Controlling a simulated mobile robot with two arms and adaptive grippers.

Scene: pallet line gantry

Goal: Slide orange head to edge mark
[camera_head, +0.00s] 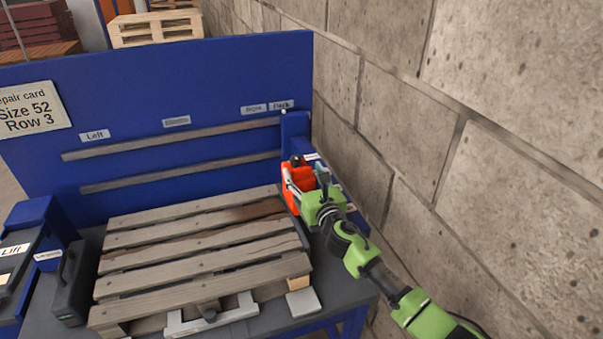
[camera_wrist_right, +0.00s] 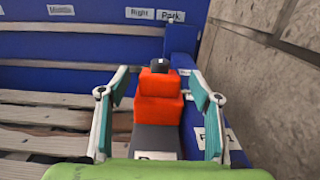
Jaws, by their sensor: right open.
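The orange head (camera_head: 297,180) is at the right end of the blue back panel, beside the pallet's far right corner. In the right wrist view the orange head (camera_wrist_right: 158,98) is a stepped block with a black knob on top and a dark part with a partly hidden label in front. My right gripper (camera_head: 313,184) is open, its fingers on either side of the head with gaps visible. "Right" (camera_head: 253,109) and "Park" (camera_head: 281,105) labels are above it on the panel; "Left" (camera_head: 95,135) is farther left. I cannot tell which is the edge mark. My left gripper is not in view.
A wooden pallet (camera_head: 205,250) lies on the dark bench. A concrete block wall (camera_head: 480,120) stands close on the right. A black handled box (camera_head: 70,285) is at lower left.

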